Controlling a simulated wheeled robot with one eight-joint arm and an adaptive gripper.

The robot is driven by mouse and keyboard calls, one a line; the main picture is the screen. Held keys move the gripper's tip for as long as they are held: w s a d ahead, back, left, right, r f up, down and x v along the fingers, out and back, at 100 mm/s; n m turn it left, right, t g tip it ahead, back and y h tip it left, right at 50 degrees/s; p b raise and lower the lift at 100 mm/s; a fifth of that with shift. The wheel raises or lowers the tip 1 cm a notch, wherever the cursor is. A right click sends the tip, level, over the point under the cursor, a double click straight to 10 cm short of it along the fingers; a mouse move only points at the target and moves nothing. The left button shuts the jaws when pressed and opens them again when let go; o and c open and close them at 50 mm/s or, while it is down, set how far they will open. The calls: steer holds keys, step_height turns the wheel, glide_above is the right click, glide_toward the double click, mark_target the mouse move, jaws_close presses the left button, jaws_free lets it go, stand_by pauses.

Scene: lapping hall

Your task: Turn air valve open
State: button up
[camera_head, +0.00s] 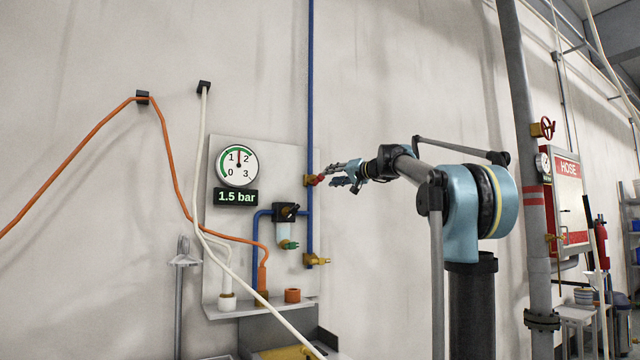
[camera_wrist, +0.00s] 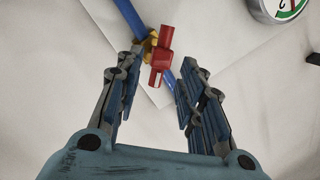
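The air valve has a red handle (camera_head: 317,180) on a brass body (camera_head: 308,180), set in a vertical blue pipe (camera_head: 310,100) on the wall. In the wrist view the red handle (camera_wrist: 161,57) lies at an angle across the blue pipe (camera_wrist: 127,15). My gripper (camera_head: 338,173) is at the valve from the right. In the wrist view its two fingers (camera_wrist: 158,66) are spread, with the handle in the gap between the tips and clear space on both sides. I cannot tell how deep the handle sits between them.
A panel left of the valve carries a round gauge (camera_head: 237,164), a 1.5 bar display (camera_head: 237,197), a regulator (camera_head: 286,213) and a lower brass fitting (camera_head: 317,260). An orange hose (camera_head: 172,165) and a cream hose (camera_head: 201,150) hang there. A grey pipe (camera_head: 521,110) stands right.

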mark_target(322, 178)
steer(key=x, duration=0.7)
